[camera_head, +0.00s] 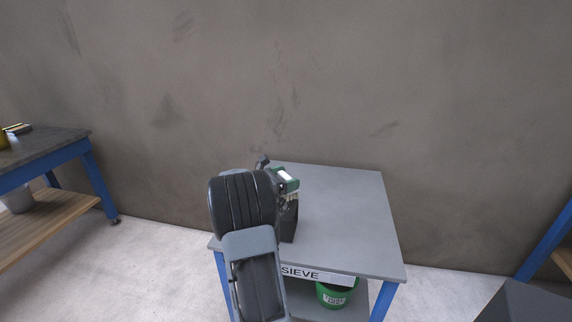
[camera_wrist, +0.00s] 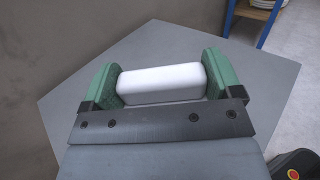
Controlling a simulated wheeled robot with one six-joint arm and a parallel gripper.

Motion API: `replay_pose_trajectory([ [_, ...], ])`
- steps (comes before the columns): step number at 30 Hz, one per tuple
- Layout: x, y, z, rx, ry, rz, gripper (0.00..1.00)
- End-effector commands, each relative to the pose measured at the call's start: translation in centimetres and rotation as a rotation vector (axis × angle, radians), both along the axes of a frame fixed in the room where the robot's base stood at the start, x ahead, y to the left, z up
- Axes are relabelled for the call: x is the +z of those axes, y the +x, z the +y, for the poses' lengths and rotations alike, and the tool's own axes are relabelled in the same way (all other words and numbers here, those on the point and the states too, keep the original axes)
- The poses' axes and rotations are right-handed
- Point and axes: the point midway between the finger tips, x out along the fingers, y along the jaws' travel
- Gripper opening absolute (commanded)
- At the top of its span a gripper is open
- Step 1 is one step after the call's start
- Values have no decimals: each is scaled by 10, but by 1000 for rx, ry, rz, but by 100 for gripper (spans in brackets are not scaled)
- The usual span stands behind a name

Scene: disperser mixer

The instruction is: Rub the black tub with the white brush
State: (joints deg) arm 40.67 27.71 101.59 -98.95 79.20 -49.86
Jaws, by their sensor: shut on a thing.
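The white brush (camera_wrist: 160,84) is clamped between the green fingers of my gripper (camera_wrist: 160,82) in the wrist view. In the head view, my gripper (camera_head: 285,178) is over the left part of the grey table, with the brush's white top (camera_head: 285,174) showing between the fingers. Pale bristles show just below it. The black tub (camera_head: 289,222) stands on the table directly under the brush, partly hidden behind my arm. I cannot tell whether the bristles touch the tub. The tub is hidden in the wrist view.
The grey table (camera_head: 350,215) with blue legs bears a "SIEVE" label (camera_head: 300,272) on its front. Its right part is clear. A green bucket (camera_head: 337,292) is on its lower shelf. A wall (camera_head: 330,90) rises behind. Another workbench (camera_head: 45,150) is at left.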

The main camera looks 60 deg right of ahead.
Motion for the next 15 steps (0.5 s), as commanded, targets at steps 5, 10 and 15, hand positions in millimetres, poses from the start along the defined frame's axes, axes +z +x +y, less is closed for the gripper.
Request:
replay_pose_trajectory([
  [5, 21, 3, 2, 5, -1, 0, 55],
  [10, 33, 4, 3, 9, 0, 0, 55],
  [15, 33, 5, 4, 11, 0, 0, 55],
])
